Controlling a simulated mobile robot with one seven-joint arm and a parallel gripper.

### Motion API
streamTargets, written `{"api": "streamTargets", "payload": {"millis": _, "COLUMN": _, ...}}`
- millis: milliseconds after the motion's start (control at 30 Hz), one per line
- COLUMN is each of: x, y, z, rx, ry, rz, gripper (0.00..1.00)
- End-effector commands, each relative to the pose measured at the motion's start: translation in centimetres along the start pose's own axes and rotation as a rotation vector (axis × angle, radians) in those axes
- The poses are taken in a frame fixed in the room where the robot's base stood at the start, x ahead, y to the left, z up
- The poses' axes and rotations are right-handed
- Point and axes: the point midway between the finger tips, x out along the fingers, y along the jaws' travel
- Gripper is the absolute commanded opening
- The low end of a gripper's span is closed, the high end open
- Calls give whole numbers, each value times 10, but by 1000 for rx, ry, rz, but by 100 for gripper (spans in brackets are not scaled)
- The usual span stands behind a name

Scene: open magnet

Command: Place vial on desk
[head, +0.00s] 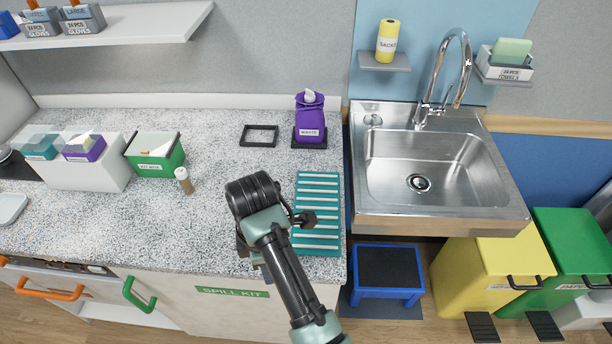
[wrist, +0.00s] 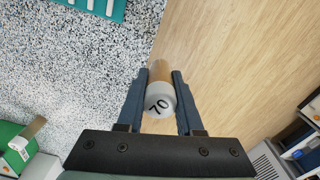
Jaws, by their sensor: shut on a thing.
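In the wrist view, my gripper (wrist: 160,76) is shut on a vial (wrist: 160,100) with an amber body and a white cap marked "70". The cap faces the camera and the body points away between the fingers. Behind the held vial I see wooden floor, just past the desk edge. The speckled desk (head: 215,135) shows in the head view, with my gripper near its front edge. My arm hides the fingers and the held vial there. Another vial (head: 184,182) with a pale cap stands on the desk beside a green box.
The green box (head: 168,161) and a white stand (head: 95,175) are at the desk's left. A teal ribbed mat (head: 318,190) lies right of my arm. A black frame (head: 244,139) and purple waste bag (head: 310,120) stand behind. The central desk is clear. A sink (head: 430,165) is at right.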

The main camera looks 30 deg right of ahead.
Motion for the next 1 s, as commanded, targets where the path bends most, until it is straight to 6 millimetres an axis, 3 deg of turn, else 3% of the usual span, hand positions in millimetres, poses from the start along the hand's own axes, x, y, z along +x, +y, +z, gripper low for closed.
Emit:
{"api": "streamTargets", "payload": {"millis": 333, "x": 86, "y": -38, "z": -48, "rx": 655, "ry": -6, "rz": -8, "gripper": 0}}
{"api": "streamTargets", "payload": {"millis": 600, "x": 134, "y": -58, "z": -74, "rx": 1065, "ry": -7, "rz": 2, "gripper": 0}}
{"api": "streamTargets", "payload": {"millis": 733, "x": 148, "y": -61, "z": -84, "rx": 1209, "ry": 1, "rz": 8, "gripper": 0}}
{"api": "streamTargets", "payload": {"millis": 1000, "x": 148, "y": -62, "z": -84, "rx": 1227, "ry": 2, "rz": 8, "gripper": 0}}
